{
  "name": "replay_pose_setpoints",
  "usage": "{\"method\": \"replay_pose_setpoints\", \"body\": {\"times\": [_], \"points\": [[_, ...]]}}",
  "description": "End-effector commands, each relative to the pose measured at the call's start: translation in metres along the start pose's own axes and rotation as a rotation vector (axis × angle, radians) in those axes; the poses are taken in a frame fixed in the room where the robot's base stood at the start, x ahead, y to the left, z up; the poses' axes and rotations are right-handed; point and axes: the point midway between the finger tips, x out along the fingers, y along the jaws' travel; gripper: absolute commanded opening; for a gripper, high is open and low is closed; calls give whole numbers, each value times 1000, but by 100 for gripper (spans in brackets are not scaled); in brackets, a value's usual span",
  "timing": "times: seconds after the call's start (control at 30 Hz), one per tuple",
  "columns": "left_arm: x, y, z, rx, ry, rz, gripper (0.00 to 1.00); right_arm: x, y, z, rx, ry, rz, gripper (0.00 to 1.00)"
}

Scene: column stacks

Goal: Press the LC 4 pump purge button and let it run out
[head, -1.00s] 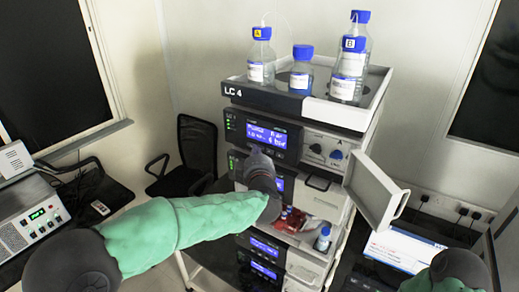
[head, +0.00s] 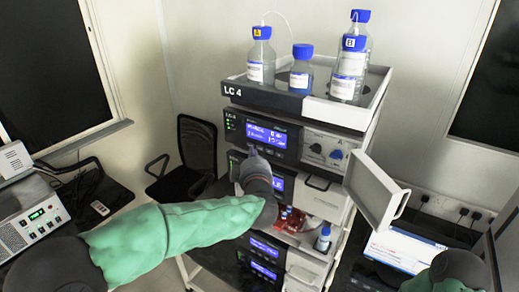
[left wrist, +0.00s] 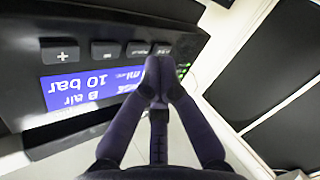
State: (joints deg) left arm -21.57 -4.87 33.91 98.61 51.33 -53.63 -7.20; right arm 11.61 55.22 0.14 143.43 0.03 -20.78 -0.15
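The LC 4 stack (head: 270,103) stands in the middle of the head view. Its upper pump module (head: 234,124) has a lit blue display (head: 266,136). My left gripper (head: 252,153) is at the lower edge of this front, below the display. In the left wrist view the display (left wrist: 95,86) is upside down and reads "B air" and "10 bar". A row of dark buttons (left wrist: 104,50) runs beside it. My left gripper's fingertips (left wrist: 158,64) are together, empty, over the row's end. They hide part of it; contact and the purge label cannot be told.
Solvent bottles (head: 302,71) stand on the stack's top tray. An open door panel (head: 371,186) sticks out at the right. Small bottles (head: 323,239) sit in the lower bay. A chair (head: 197,147) and a bench instrument (head: 35,222) are at the left.

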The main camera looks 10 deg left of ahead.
Motion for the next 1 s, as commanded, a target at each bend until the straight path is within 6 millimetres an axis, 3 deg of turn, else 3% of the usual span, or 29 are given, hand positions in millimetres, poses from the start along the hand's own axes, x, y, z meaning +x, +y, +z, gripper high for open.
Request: {"method": "replay_pose_setpoints", "body": {"times": [0.6,1.0], "points": [[-37,-20,-20,0,0,0,0,6,2,0,0,0,0,40],[-40,-21,-22,0,0,0,0,6,2,0,0,0,0,40]]}}
